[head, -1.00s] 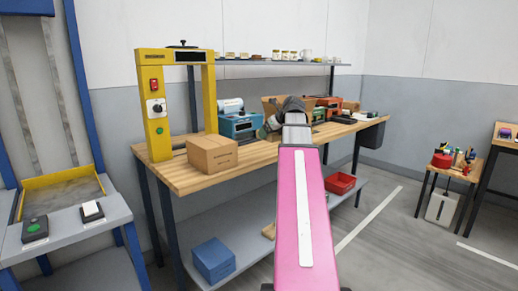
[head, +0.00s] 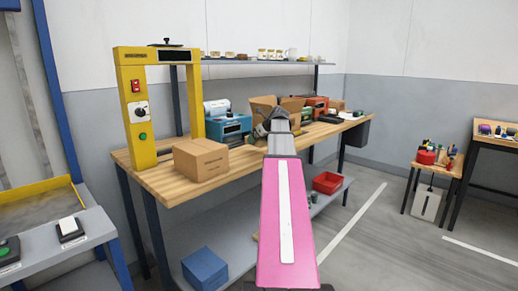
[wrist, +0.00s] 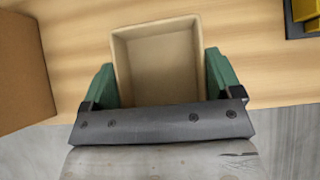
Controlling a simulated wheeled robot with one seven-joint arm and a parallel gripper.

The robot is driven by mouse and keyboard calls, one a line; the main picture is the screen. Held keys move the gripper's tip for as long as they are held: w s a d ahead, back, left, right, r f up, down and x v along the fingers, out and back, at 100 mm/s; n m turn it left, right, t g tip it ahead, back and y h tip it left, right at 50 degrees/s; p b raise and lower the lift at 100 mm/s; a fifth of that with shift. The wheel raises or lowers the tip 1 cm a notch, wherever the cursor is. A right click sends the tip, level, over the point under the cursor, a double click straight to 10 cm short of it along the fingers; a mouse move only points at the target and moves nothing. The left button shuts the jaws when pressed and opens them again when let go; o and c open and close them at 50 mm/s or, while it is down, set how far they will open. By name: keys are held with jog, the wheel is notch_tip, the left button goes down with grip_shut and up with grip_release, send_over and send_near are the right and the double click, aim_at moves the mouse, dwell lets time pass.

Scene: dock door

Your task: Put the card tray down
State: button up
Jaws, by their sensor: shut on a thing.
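The card tray (wrist: 157,101) is an open, empty, light brown box in the middle of the wrist view. My gripper (wrist: 160,76) has a green finger against each side of it and is shut on it. The wooden bench top (wrist: 75,45) lies under the tray; I cannot tell whether the tray touches it. In the head view my gripper (head: 264,124) is over the bench, mostly behind my own arm, and the tray cannot be made out there.
A closed cardboard box (head: 201,160) stands at the bench's front left, beside a yellow frame (head: 138,112). A blue machine (head: 229,128) and an open carton (head: 290,106) stand farther back. Bare wood shows around the tray; a dark holder with yellow items (wrist: 302,22) is at upper right.

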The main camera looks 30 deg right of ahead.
aim_at(259, 153)
jog(key=shift+w+d+f, duration=0.65)
jog(key=shift+d, duration=0.05)
jog(key=shift+f, duration=1.9)
jog(key=o, duration=0.7)
jog(key=shift+f, duration=0.15)
jog(key=v, duration=1.2)
jog(key=shift+s, duration=0.1)
